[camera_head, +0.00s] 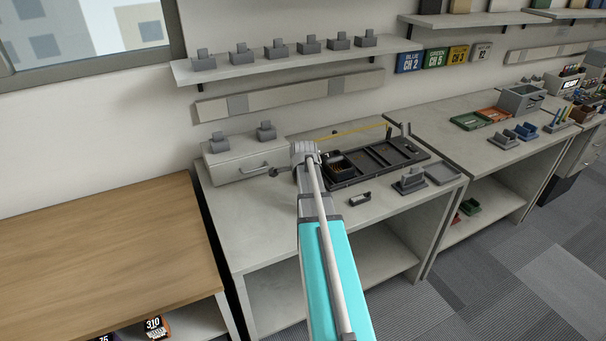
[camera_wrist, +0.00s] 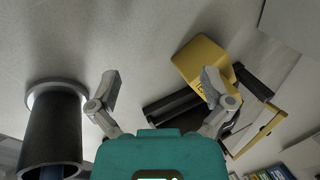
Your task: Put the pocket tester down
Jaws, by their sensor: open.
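My gripper (camera_wrist: 163,88) is open in the wrist view, its two fingers wide apart with nothing between the tips. A yellow block with dark marking (camera_wrist: 197,58) lies close behind the right finger, partly covered by it. It may be the pocket tester, but I cannot tell for sure, nor whether the finger touches it. In the head view my arm ends above the grey bench (camera_head: 255,225), beside a black compartment tray (camera_head: 345,183). The fingertips are not clear there, and the yellow block is not clearly seen.
A black cylinder (camera_wrist: 52,128) stands left of my gripper in the wrist view. In the head view, a small dark device (camera_head: 359,199) and a grey holder (camera_head: 409,182) are at the bench front. A grey drawer box (camera_head: 240,163) stands at the back left. The bench's front left is clear.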

